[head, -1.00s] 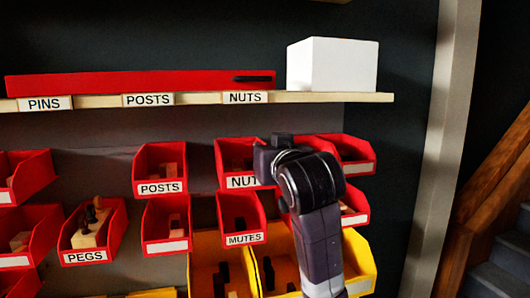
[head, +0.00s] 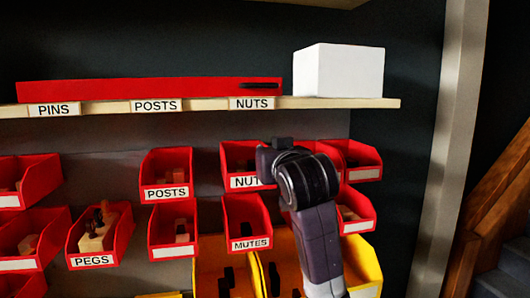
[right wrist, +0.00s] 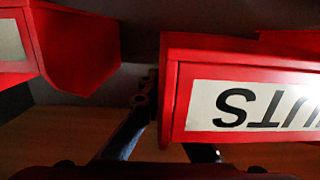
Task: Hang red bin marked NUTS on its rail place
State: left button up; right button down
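The red bin marked NUTS (head: 239,182) is below the shelf's NUTS label, with its front facing me; my right arm hides its right part. In the right wrist view the bin (right wrist: 178,120) is close up and its label is upside down. My right gripper (right wrist: 165,125) straddles a side wall of the bin. One finger runs along the wall's outside; the other goes in past the front edge, its tip hidden. It looks shut on the wall. The bin's back and rail contact are hidden. My left gripper is not in view.
A red POSTS bin (head: 166,178) hangs left, a MUTES bin (head: 247,222) below, another red bin (head: 360,160) close on the right. The shelf (head: 205,109) above carries a white box (head: 340,72) and a long red case (head: 130,92). Yellow bins (head: 365,265) stand lower.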

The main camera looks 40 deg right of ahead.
jog(key=shift+r, duration=0.15)
dwell(0.6)
jog(key=shift+p+x, duration=0.6)
jog(key=shift+x, duration=0.95)
dwell(1.5)
jog(key=shift+f+b, duration=0.7)
jog(key=shift+f, duration=0.2)
dwell(0.5)
jog(key=c, duration=2.1)
grip_release()
jog(key=v, duration=1)
jog(key=shift+s+a+r, duration=0.1)
jog(key=shift+s+a, duration=0.05)
jog(key=shift+s, duration=0.1)
jog(key=shift+s+a, duration=0.35)
jog(key=shift+s, duration=0.3)
